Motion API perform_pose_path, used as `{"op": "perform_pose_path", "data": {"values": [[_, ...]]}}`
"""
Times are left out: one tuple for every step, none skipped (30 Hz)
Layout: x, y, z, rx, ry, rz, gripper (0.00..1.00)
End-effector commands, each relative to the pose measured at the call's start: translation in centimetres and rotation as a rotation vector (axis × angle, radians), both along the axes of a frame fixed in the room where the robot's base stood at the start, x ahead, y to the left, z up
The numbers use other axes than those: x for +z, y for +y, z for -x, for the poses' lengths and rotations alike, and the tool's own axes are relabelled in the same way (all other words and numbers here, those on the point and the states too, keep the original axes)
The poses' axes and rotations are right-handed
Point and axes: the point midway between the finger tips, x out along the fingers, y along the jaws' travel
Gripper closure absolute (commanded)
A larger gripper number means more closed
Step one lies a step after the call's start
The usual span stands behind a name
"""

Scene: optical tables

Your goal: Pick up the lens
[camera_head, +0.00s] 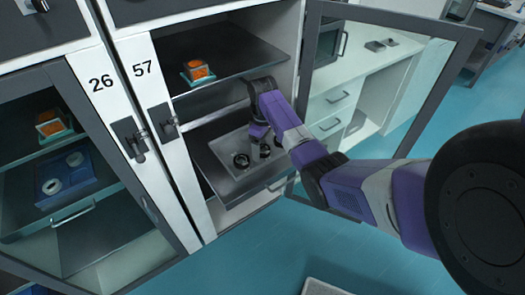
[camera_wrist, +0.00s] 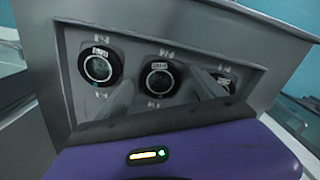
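Three round black-rimmed lenses sit in a row in a grey tray (camera_wrist: 70,40) in the wrist view: a left lens (camera_wrist: 99,68), a middle lens (camera_wrist: 158,79) and a right lens (camera_wrist: 228,84). Each has a small white label. My gripper (camera_wrist: 163,82) is open, with its fingers pointing at the tray. The middle lens shows between the fingertips; I cannot tell whether they touch it. The right finger partly covers the right lens. In the head view, my gripper (camera_head: 259,150) is over the tray (camera_head: 208,147), near a lens (camera_head: 241,160); my arm hides part of the tray.
The tray is on a pulled-out shelf (camera_head: 217,182) of the open cabinet 57. An orange-topped item (camera_head: 197,71) stands on the shelf above. Cabinet 26 (camera_head: 75,190) is at left. Floor (camera_head: 250,255) is clear in front.

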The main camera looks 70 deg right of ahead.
Motion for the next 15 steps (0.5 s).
{"op": "perform_pose_path", "data": {"values": [[0.01,0.00,-0.01,0.000,0.000,0.000,0.31],[0.02,0.00,-0.01,0.000,0.000,0.000,0.37],[0.02,0.00,-0.01,0.000,0.000,0.000,0.45],[0.02,0.00,-0.02,0.000,0.000,0.000,0.51],[0.02,0.00,-0.01,0.000,0.000,0.000,0.56],[0.03,0.00,-0.02,0.000,0.000,0.000,0.64],[0.03,0.00,-0.02,0.000,0.000,0.000,0.70],[0.03,0.01,-0.02,0.000,0.000,0.000,0.76],[0.04,0.00,-0.02,0.000,0.000,0.000,0.84],[0.04,0.00,-0.02,0.000,0.000,0.000,0.89],[0.06,-0.01,-0.03,0.000,-0.001,0.000,0.89],[0.06,-0.01,-0.03,0.000,-0.001,0.000,0.89],[0.06,-0.01,-0.03,0.000,-0.001,0.000,0.89],[0.06,-0.01,-0.03,0.000,-0.001,0.000,0.89],[0.07,-0.01,-0.03,0.000,-0.001,0.000,0.89]]}}
